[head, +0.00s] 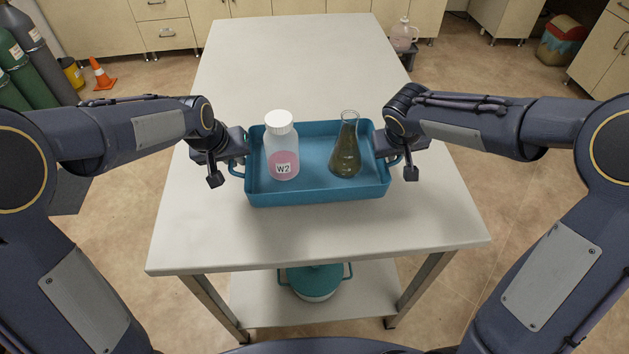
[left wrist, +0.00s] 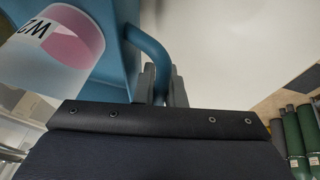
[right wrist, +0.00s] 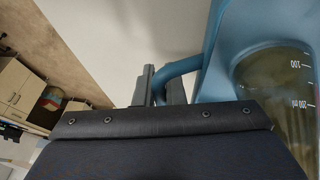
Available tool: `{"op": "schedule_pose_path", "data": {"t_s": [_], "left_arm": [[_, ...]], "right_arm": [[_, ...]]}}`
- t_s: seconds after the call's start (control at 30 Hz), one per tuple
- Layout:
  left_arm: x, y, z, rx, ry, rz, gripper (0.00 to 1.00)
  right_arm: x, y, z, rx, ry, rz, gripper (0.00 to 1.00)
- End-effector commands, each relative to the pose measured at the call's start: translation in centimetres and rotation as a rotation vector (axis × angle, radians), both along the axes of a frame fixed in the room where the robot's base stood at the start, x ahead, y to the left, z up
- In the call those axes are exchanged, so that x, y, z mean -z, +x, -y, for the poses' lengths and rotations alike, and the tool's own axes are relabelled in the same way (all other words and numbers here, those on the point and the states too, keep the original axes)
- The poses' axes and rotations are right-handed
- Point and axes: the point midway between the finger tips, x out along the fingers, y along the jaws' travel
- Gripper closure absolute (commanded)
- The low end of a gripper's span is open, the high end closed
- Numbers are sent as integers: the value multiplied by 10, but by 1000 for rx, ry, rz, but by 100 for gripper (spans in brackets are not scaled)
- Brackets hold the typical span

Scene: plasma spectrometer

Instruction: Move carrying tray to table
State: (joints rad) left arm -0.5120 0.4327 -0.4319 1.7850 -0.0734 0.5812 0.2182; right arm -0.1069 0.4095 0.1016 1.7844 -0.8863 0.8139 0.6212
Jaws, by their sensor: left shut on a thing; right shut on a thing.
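The blue carrying tray (head: 315,197) is over the white table (head: 300,50), near its front half; I cannot tell whether it touches the tabletop. A white-capped bottle (head: 282,150) with pink liquid and a W2 label stands upright in its left part. A flask (head: 346,150) with dark green liquid stands upright in its right part. My left gripper (head: 238,162) is shut on the tray's left handle, which shows in the left wrist view (left wrist: 148,45). My right gripper (head: 390,158) is shut on the right handle, which shows in the right wrist view (right wrist: 180,70).
The tabletop is clear behind and in front of the tray. A teal-lidded pot (head: 315,280) sits on the lower shelf. Gas cylinders (head: 30,60) and an orange cone (head: 101,74) stand at the left. A jug (head: 403,34) stands beyond the table at the right.

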Motion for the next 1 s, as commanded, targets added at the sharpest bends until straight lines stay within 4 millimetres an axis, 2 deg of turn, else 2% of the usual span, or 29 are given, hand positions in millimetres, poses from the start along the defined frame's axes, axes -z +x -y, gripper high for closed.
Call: {"op": "schedule_pose_path", "data": {"t_s": [0.27,0.8,0.83,1.0], "left_arm": [[11,0,0,0,-1,2,100],[51,0,0,0,-1,2,100],[48,0,0,0,-1,1,88],[46,0,0,0,-1,0,69]], "right_arm": [[11,0,-1,-1,1,2,100],[51,0,-1,-1,1,2,100],[48,0,0,-1,1,1,88],[47,0,-1,0,1,0,69]]}}
